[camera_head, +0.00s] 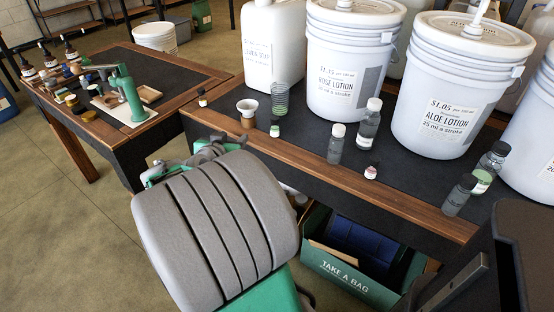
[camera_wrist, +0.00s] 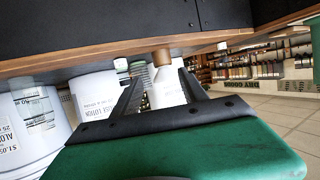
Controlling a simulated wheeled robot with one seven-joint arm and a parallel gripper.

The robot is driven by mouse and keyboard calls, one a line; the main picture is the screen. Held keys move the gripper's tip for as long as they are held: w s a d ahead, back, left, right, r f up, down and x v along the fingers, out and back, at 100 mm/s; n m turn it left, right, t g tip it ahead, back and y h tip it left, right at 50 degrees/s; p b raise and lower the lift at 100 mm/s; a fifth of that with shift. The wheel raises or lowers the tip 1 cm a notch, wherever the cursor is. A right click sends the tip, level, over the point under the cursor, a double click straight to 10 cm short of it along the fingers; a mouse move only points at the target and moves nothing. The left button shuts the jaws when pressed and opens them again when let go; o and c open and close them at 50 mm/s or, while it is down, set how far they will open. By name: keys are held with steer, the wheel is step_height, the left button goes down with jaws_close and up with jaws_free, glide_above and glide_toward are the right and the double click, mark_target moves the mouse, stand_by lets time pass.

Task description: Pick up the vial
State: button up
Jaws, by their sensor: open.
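Several small vials stand on the dark table top (camera_head: 310,130); which one is meant cannot be told. One with a green label (camera_head: 275,128) is near the front edge, and one with a white cap and pink label (camera_head: 371,171) is further right. A brown jar (camera_head: 248,122) with a white funnel (camera_head: 247,106) stands between the first two. My gripper (camera_wrist: 160,72) is open and empty in the wrist view, its fingers toward the brown jar (camera_wrist: 162,57). My arm hides its fingertips in the head view.
Large lotion buckets (camera_head: 350,65) and a white jug (camera_head: 272,45) stand behind the vials. A green box (camera_head: 350,277) is under the table. A second table (camera_head: 60,110) with bottles is at left.

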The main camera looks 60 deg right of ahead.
mark_target(273, 124)
steer(key=s+d+f+m+g+h+b, duration=0.2)
steer(key=s+d+f+h+b, duration=0.15)
steer(key=s+d, duration=0.35)
steer(key=shift+h, duration=0.45)
steer(key=d, duration=0.2)
steer(key=d+r, duration=0.1)
steer(key=d, duration=0.2)
steer(key=w+d, duration=0.1)
steer(key=d, duration=0.2)
steer(key=shift+r, duration=0.2)
jaws_close()
